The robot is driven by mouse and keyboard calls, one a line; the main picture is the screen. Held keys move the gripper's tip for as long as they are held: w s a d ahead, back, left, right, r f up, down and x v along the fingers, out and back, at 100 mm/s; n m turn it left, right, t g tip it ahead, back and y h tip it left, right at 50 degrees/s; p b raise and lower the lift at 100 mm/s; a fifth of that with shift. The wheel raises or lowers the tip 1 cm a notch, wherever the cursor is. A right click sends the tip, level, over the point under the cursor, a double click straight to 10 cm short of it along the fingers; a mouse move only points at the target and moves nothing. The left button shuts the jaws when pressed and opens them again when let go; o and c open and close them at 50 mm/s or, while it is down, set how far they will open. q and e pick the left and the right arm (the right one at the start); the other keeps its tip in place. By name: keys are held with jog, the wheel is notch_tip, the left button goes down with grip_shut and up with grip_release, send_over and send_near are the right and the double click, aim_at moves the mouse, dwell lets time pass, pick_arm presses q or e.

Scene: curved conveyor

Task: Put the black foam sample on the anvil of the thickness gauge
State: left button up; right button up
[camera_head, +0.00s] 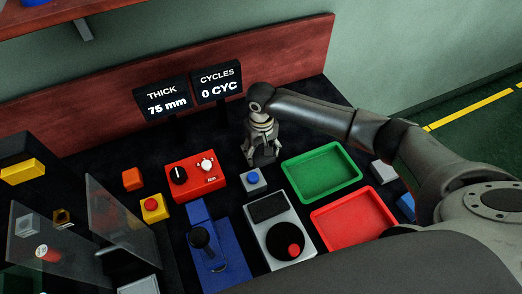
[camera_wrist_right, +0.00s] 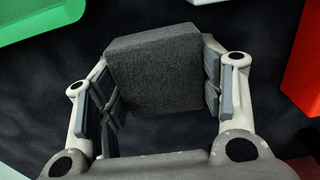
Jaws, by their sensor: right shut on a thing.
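The black foam sample (camera_wrist_right: 155,68) is a dark grey block between the fingers of my right gripper (camera_wrist_right: 160,88) in the wrist view. In the head view my right gripper (camera_head: 262,160) points down at the back of the table, behind a small blue button box; I cannot make out the foam there. A blue stand (camera_head: 228,250) with a black round part and lever at the front looks like the thickness gauge, but I cannot be sure. Its anvil is not clear. A display (camera_head: 163,97) reads THICK 75 mm. My left gripper is out of view.
A green tray (camera_head: 290,168) and a red tray (camera_head: 316,219) lie right of the gripper. A red control box (camera_head: 190,184), the blue button box (camera_head: 253,188) and a grey unit with a black dial (camera_head: 309,244) stand nearby. A clear panel (camera_head: 118,220) stands at left.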

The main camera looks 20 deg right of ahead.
jog(key=o, duration=0.3)
jog(key=shift+f, duration=0.1)
jog(key=o, duration=0.4)
